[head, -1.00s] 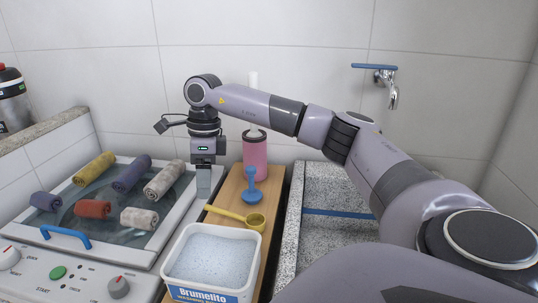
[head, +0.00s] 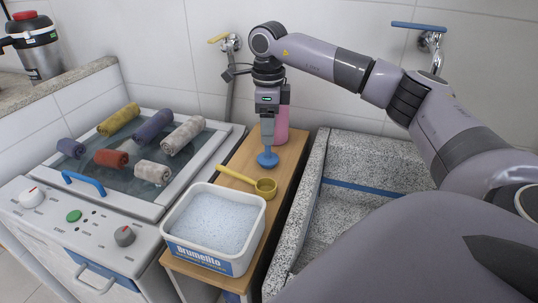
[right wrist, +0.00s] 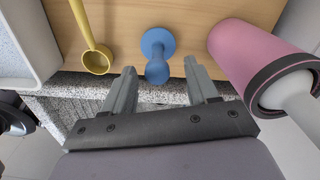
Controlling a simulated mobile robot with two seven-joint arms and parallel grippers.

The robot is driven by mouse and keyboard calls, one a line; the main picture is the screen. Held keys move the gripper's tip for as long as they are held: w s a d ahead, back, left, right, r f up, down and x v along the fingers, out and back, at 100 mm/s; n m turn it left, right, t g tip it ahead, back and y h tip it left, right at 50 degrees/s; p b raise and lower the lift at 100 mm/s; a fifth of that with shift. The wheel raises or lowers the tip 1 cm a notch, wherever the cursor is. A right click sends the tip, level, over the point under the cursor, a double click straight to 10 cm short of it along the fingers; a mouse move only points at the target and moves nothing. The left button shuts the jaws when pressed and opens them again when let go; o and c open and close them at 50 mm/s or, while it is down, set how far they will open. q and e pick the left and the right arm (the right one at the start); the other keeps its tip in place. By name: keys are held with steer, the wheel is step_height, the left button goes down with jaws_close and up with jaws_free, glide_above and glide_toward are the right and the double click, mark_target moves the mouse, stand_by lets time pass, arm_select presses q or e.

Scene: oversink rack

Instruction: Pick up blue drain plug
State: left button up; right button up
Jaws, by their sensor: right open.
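The blue drain plug (head: 267,158) stands on the narrow wooden board (head: 288,166), with its wide round flange down and its knob up. My right gripper (head: 267,136) points down right above the plug in the head view and hides part of its stem. In the right wrist view the plug (right wrist: 157,46) shows ahead of my open right gripper (right wrist: 160,72), its knob in line with the gap between the fingers. The fingers do not touch it; I cannot tell how much height is left between them. My left gripper is out of view.
A pink bottle (right wrist: 258,58) stands close right of the fingers. A yellow scoop (head: 250,182) and a white tub of powder (head: 212,226) lie nearer on the board. A washer with rolled cloths (head: 110,158) is left, a granite sink (head: 345,200) right.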

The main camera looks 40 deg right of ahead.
mark_target(268, 158)
step_height(268, 158, down, 4)
steer(key=shift+a, duration=0.15)
jaws_close()
steer(key=shift+r, duration=0.2)
